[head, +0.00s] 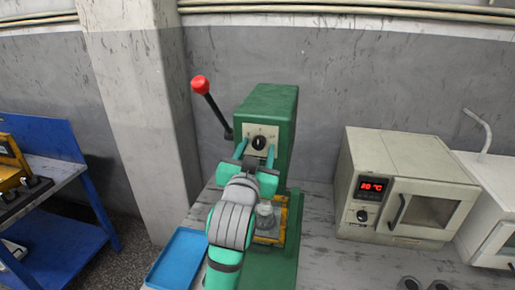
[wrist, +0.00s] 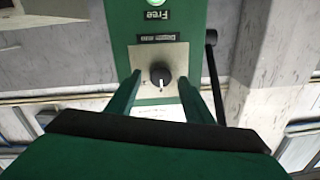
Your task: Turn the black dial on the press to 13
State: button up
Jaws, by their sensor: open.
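The green press (head: 272,108) stands on the grey bench with a red-knobbed lever (head: 200,85) on its left side. The black dial (head: 259,143) sits on a pale plate on the press front. In the wrist view the dial (wrist: 160,74) is round with a white pointer mark; scale numbers are too small to read. My gripper (head: 256,150) is open in front of the plate, one finger on each side of the dial. In the wrist view my gripper (wrist: 160,80) has its fingers spread apart, with gaps to the dial on both sides.
A yellow frame (head: 283,215) with a glass item (head: 264,213) is low on the press, partly behind my arm. A blue tray (head: 178,258) lies left. A white oven (head: 405,187) reading about 80 °C stands right. A blue workbench (head: 50,180) is far left.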

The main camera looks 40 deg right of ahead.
jog(key=shift+w+d, duration=0.3)
jog(key=shift+w, duration=0.1)
jog(key=c, duration=1)
jog(key=shift+c, duration=0.2)
jog(key=shift+a, duration=0.1)
